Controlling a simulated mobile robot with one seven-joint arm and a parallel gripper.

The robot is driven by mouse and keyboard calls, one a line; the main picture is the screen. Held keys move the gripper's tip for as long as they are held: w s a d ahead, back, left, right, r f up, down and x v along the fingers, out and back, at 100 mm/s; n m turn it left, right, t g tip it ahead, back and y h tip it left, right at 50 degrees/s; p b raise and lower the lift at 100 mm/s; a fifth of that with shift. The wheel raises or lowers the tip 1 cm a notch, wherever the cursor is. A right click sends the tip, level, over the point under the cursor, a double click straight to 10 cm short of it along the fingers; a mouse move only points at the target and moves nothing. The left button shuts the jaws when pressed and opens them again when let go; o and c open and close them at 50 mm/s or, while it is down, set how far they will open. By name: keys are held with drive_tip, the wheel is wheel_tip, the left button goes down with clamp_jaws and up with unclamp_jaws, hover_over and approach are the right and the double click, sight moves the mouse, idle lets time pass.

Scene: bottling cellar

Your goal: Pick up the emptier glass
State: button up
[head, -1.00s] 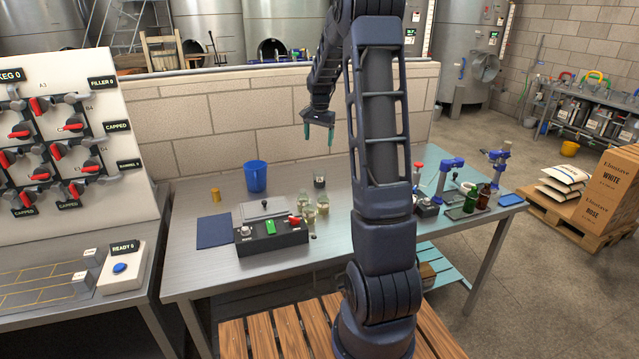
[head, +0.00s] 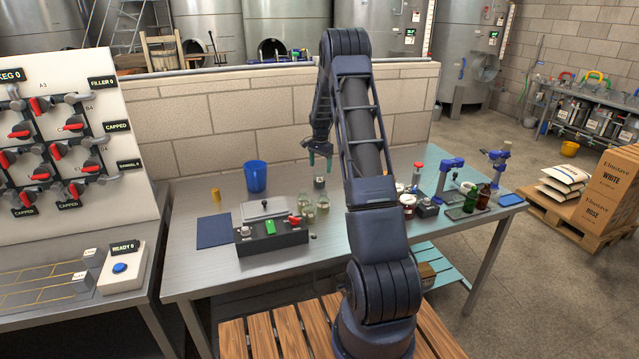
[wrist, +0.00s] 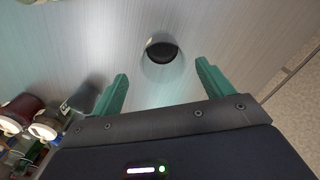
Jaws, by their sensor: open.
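A small clear glass (head: 319,183) with a dark layer low inside stands upright on the steel table, behind the two clear pale vessels. In the wrist view the same glass (wrist: 161,50) lies ahead of and between my fingertips, seen from above. My gripper (head: 320,163) points down above it, open and empty; its green fingers (wrist: 161,70) are apart and not touching the glass. Two clear vessels with pale contents, a left one (head: 307,204) and a right one (head: 323,204), stand nearer the front. I cannot tell their fill levels exactly.
A blue cup (head: 256,176) and a yellow cylinder (head: 216,195) stand to the left. A control box (head: 270,237) with buttons is in front. In the wrist view a grey cylinder (wrist: 84,97) is beside the left finger. Lidded jars and bottles (head: 484,196) crowd the right.

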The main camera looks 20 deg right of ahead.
sight(319, 179)
drive_tip(key=shift+w+a+f, duration=0.1)
drive_tip(key=shift+w+f, duration=0.05)
drive_tip(key=shift+f, duration=3.85)
drive_tip(key=c, duration=1.1)
drive_tip(key=shift+r, duration=0.15)
wheel_tip(319, 179, up, 20)
drive_tip(key=shift+f, duration=0.2)
